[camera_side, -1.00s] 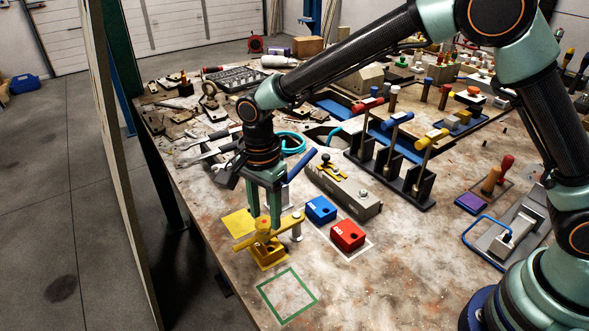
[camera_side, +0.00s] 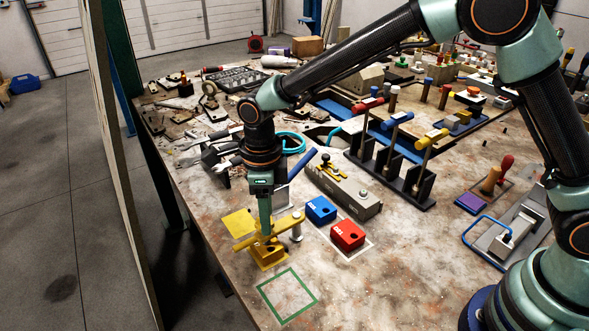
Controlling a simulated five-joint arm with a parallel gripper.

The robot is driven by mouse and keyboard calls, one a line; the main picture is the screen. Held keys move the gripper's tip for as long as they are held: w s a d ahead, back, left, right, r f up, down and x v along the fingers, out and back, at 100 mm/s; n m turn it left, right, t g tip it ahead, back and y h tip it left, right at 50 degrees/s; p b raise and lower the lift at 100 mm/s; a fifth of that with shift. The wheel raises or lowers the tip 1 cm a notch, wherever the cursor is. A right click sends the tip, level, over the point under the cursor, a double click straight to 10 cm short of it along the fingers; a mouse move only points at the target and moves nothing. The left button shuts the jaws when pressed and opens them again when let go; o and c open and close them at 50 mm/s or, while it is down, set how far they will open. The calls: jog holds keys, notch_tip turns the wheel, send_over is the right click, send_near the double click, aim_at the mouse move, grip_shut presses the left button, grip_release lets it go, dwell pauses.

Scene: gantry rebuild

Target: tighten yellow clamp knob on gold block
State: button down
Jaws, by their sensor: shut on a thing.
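The gold block (camera_side: 268,262) sits near the left edge of the table. A yellow clamp bar (camera_side: 290,220) lies across its top and reaches toward a silver post (camera_side: 296,233) at the right. My gripper (camera_side: 265,232) points straight down over the block, its fingers seen edge-on. It is shut on the yellow clamp knob, which the fingers mostly hide. I cannot tell how tight the knob is.
A yellow square (camera_side: 239,223) lies left of the block and a green outlined square (camera_side: 288,296) in front. A blue block (camera_side: 320,209) and a red block (camera_side: 347,235) stand to the right. A grey fixture (camera_side: 345,192) is behind them. The front table area is clear.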

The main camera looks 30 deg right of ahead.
jog(key=shift+a+m, duration=0.15)
jog(key=shift+m, duration=1.05)
jog(key=shift+c, duration=2.4)
grip_release()
jog(key=shift+r, duration=0.15)
notch_tip(320, 180, up, 12)
